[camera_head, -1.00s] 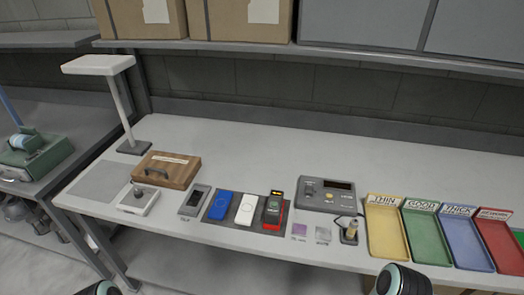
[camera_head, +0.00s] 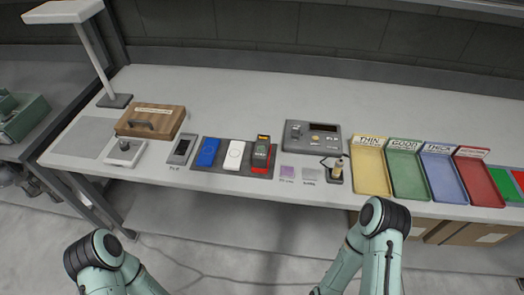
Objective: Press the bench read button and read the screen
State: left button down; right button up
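A grey bench unit (camera_head: 312,140) with a dark display, a knob and small buttons sits at the middle of the bench. Its display (camera_head: 323,127) looks dark, and no reading can be made out. Which of its small controls is the read button is too small to tell. A red and black handheld device (camera_head: 261,157) with a small screen stands to its left on a dark mat, beside a white device (camera_head: 234,155) and a blue device (camera_head: 208,152). Both my arms show at the bottom, in front of the bench, but neither gripper is in view.
Yellow, green, blue and red labelled trays (camera_head: 373,171) stand at the right. A wooden case (camera_head: 150,121), a grey device (camera_head: 182,150) and a lamp (camera_head: 92,50) are at the left. The back of the bench (camera_head: 220,95) is clear.

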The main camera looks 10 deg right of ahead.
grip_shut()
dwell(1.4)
